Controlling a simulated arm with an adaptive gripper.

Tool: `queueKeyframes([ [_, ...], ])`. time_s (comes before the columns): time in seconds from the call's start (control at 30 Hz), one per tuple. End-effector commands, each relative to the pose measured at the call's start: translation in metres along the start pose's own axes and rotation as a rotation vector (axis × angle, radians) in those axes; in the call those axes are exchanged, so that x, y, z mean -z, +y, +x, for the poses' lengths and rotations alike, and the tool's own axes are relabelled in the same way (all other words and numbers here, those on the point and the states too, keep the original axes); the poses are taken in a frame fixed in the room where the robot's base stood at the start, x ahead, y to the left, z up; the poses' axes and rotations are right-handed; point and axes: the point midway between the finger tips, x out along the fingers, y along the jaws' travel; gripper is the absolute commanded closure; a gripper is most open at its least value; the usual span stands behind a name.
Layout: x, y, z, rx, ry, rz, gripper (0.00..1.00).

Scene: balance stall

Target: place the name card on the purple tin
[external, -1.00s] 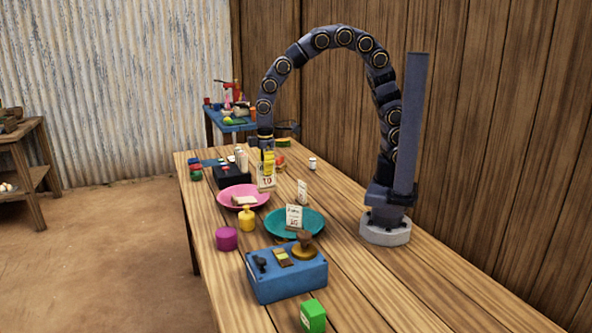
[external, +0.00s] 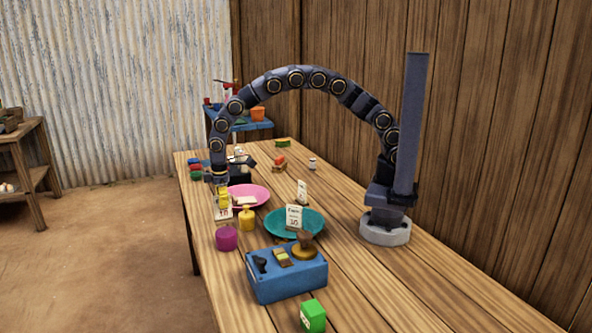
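The purple tin (external: 227,239) stands upright on the table near its left edge. My gripper (external: 223,203), with yellow fingers, points down just beyond and above the tin in the picture. It is shut on a small white card with red marks (external: 223,214), taken as the name card. The card hangs upright below the fingers, and its lower edge shows a little above the tin's top, apart from it. The exact height of the card over the table cannot be told.
A blue box (external: 288,281) is in front. Bare table (external: 207,262) lies left of the box.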

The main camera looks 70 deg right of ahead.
Motion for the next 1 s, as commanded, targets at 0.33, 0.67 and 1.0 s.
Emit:
queueKeyframes([
  [0.33,-0.001,0.0,0.03,0.0,0.0,0.0,1.0],
  [0.67,-0.001,0.0,0.033,0.0,0.0,0.0,0.66],
  [1.0,-0.001,0.0,0.031,0.0,0.0,0.0,0.66],
])
